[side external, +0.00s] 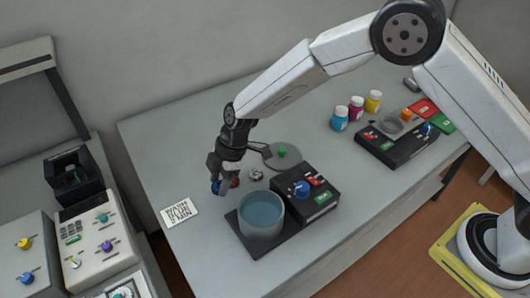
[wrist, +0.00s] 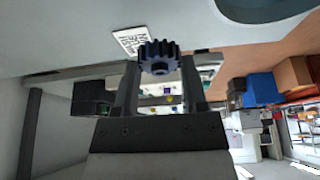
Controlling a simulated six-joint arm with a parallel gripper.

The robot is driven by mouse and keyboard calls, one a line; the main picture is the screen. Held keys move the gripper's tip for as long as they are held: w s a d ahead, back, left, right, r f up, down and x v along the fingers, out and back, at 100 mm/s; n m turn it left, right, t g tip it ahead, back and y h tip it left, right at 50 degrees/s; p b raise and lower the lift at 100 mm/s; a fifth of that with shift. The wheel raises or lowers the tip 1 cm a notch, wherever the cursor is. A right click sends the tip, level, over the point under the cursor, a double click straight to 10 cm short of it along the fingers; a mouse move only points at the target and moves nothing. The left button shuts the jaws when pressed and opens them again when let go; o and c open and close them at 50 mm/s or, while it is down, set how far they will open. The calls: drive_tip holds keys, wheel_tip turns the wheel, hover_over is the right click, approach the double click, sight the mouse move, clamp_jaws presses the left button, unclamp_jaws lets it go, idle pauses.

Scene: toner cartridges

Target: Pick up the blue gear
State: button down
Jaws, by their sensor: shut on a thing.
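The blue gear (wrist: 158,58) is dark blue and toothed. In the wrist view it sits between the two fingertips of my gripper (wrist: 160,72), which is shut on it. In the side view my gripper (side external: 218,178) is over the left part of the grey table, and only a small bit of the blue gear (side external: 215,188) shows at its fingertips. The gear's height above the table is hard to tell. A small red thing (side external: 235,182) shows just right of the fingers, partly hidden.
A beaker of blue liquid (side external: 262,222) stands on a black device right of my gripper. A silver gear-like piece (side external: 256,175) and a round grey plate with a green knob (side external: 282,152) lie nearby. A printed code card (side external: 179,210) lies left. Bottles (side external: 356,108) stand farther back.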

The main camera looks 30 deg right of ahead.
drive_tip(key=s+d+r, duration=0.4)
drive_tip(key=s, duration=0.4)
idle(0.6)
